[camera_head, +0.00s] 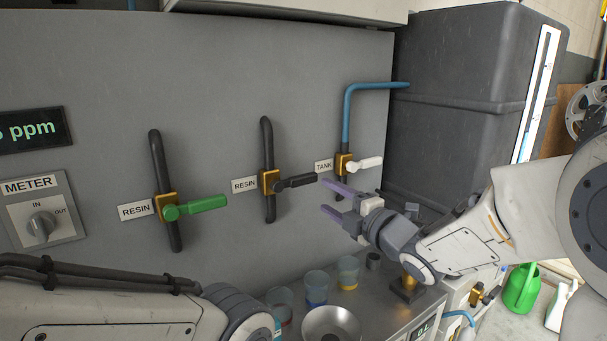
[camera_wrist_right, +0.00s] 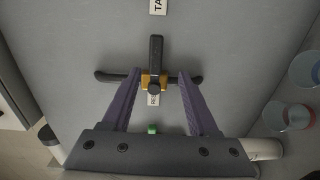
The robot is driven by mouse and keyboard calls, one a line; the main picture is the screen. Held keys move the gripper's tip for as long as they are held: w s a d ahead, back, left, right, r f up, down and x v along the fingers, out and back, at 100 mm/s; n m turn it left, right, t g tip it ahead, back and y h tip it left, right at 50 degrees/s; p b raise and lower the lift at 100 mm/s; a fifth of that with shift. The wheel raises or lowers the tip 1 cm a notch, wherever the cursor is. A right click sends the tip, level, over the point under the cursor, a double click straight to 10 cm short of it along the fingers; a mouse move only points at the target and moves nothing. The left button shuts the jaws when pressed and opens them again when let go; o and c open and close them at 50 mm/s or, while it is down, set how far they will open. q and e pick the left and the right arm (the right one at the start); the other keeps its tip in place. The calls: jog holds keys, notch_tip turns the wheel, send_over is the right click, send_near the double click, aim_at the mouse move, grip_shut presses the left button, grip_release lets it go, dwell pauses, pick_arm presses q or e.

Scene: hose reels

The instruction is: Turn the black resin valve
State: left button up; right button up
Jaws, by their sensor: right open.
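The black resin valve has a black lever (camera_head: 297,182) pointing right from a brass body (camera_head: 269,182) on a vertical black pipe, with a RESIN label (camera_head: 245,185) to its left. My right gripper (camera_head: 328,197) is open and empty, to the right of the lever and apart from it. In the right wrist view the black lever (camera_wrist_right: 156,50) points up from the brass body, between the lines of the two purple fingers (camera_wrist_right: 160,74). My left arm shows at the lower left of the head view; its gripper is out of sight.
A green-levered resin valve (camera_head: 203,204) is to the left and a white-levered tank valve (camera_head: 366,163) to the right, near my right gripper. Cups (camera_head: 317,288) and a metal bowl (camera_head: 331,326) stand on the counter below. A dark tank (camera_head: 460,95) stands at the right.

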aim_at(306, 182)
jog(key=x, duration=0.3)
jog(key=p+x, duration=0.1)
jog(key=x, duration=0.6)
jog(key=shift+w+a+r+p, duration=0.15)
jog(key=shift+a+r+p, duration=0.05)
jog(key=shift+r+p, duration=0.2)
grip_shut()
jog(key=shift+f, duration=0.15)
dwell(0.8)
